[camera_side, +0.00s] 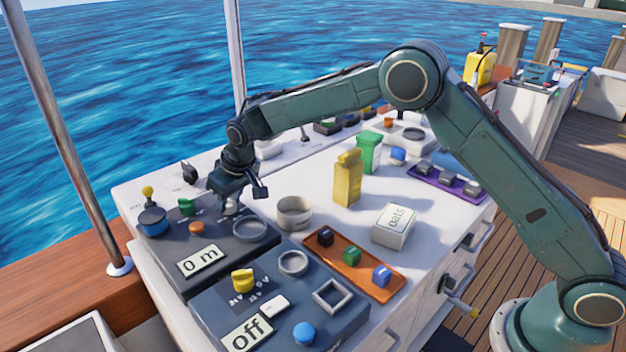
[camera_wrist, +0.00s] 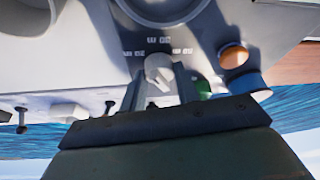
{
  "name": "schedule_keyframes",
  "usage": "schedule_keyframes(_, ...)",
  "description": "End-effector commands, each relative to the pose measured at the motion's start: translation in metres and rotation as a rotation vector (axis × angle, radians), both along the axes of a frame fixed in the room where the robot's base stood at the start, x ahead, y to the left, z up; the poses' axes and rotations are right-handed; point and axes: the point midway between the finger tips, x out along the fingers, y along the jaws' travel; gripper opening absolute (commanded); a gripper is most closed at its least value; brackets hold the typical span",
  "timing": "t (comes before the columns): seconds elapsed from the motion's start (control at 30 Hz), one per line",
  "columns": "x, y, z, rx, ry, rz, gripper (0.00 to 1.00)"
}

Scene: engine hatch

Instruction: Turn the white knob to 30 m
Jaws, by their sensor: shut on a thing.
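The white knob (camera_side: 231,207) is on the far dark panel (camera_side: 219,258) in the side view, mostly hidden by my gripper (camera_side: 240,190). In the wrist view, the white knob (camera_wrist: 158,67) sits between the two fingers of my gripper (camera_wrist: 159,82), which is shut on it. Small upside-down marks surround the knob in the wrist view; the middle one looks like 30 m, and the others are too small to read surely. The display (camera_side: 201,260) on that panel reads 0 m. Which mark the knob points to I cannot tell.
A second panel with a yellow knob (camera_side: 243,280) reads off.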

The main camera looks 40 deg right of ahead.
Motion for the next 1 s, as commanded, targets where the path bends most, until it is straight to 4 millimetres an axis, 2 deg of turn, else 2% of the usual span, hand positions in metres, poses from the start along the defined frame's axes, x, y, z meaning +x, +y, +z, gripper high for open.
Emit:
schedule_keyframes(0.3,0.0003,0.0029,0.0001,0.000,-0.002,-0.282,0.08)
schedule_keyframes(0.5,0.0006,0.0031,0.0004,0.001,-0.002,-0.406,0.08)
schedule_keyframes(1.0,0.0007,0.0033,0.0003,0.001,-0.001,-0.490,0.08)
